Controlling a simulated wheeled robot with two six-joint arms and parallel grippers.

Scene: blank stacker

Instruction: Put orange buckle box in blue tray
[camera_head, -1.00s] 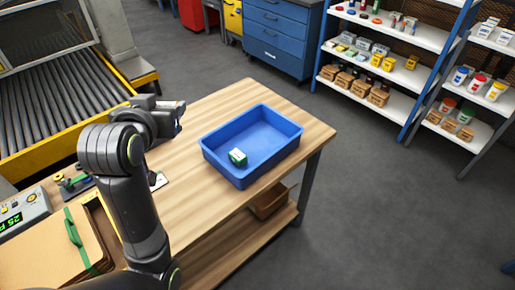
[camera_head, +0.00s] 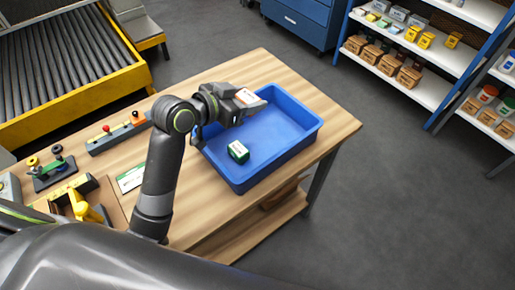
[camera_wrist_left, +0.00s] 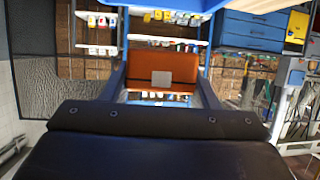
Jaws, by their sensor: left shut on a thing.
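The blue tray (camera_head: 278,128) sits on the wooden table, with a small green and white box (camera_head: 238,151) inside it. My left gripper (camera_head: 252,101) is above the tray's back left part. It is shut on the orange buckle box (camera_head: 245,95), of which only a small pale and orange part shows in the head view. In the left wrist view the orange buckle box (camera_wrist_left: 162,68) lies between the two fingers, with a pale grey label on its face. My right gripper is not in view.
The wooden table (camera_head: 262,68) is clear behind the tray. Left of it are a bar with coloured knobs (camera_head: 118,133), a white card (camera_head: 130,178) and a yellow-handled tool (camera_head: 88,208). A roller conveyor (camera_head: 70,60) stands at the back left. Shelves (camera_head: 415,60) stand at the right.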

